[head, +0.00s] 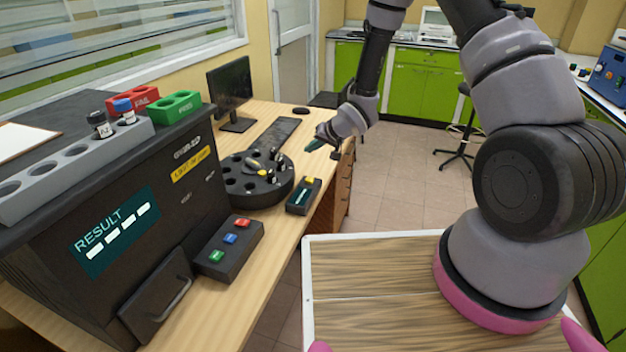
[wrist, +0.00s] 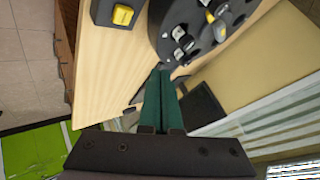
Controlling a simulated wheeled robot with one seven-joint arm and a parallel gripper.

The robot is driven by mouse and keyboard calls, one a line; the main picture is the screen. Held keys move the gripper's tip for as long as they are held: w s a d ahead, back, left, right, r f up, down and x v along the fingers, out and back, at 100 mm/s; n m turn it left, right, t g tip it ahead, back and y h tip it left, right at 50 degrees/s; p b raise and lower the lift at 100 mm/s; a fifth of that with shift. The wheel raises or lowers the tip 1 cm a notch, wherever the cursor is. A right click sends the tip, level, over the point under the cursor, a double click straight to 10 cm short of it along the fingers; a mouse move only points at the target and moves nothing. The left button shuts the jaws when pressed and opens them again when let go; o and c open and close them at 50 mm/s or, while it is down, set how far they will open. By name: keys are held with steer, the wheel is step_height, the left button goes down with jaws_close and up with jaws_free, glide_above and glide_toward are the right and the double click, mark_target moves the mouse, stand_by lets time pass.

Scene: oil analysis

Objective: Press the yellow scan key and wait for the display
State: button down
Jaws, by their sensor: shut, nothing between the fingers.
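The yellow scan key (head: 309,181) is on a small black box (head: 291,209) at the table's right edge. The box has a small teal display (head: 301,196) with a pale mark I cannot read. In the wrist view the yellow key (wrist: 122,15) shows at the top, left of the carousel. My gripper (head: 311,146) is shut and empty, with green fingers, above the table and beyond the scan box, apart from the key. Its fingers (wrist: 161,73) are together in the wrist view.
A round black carousel (head: 240,189) with vials stands left of the scan box. A large black analyser (head: 120,215) shows RESULT and dashes. A button box (head: 226,258) with red, blue and green buttons stands nearer. A monitor (head: 230,92) and keyboard (head: 275,135) are behind.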

mark_target(312, 181)
steer(key=shift+f, duration=4.4)
steer(key=shift+f, duration=0.1)
steer(key=shift+f, duration=0.3)
steer(key=shift+f, duration=0.5)
steer(key=shift+r, duration=0.95)
steer(key=shift+r, duration=2.5)
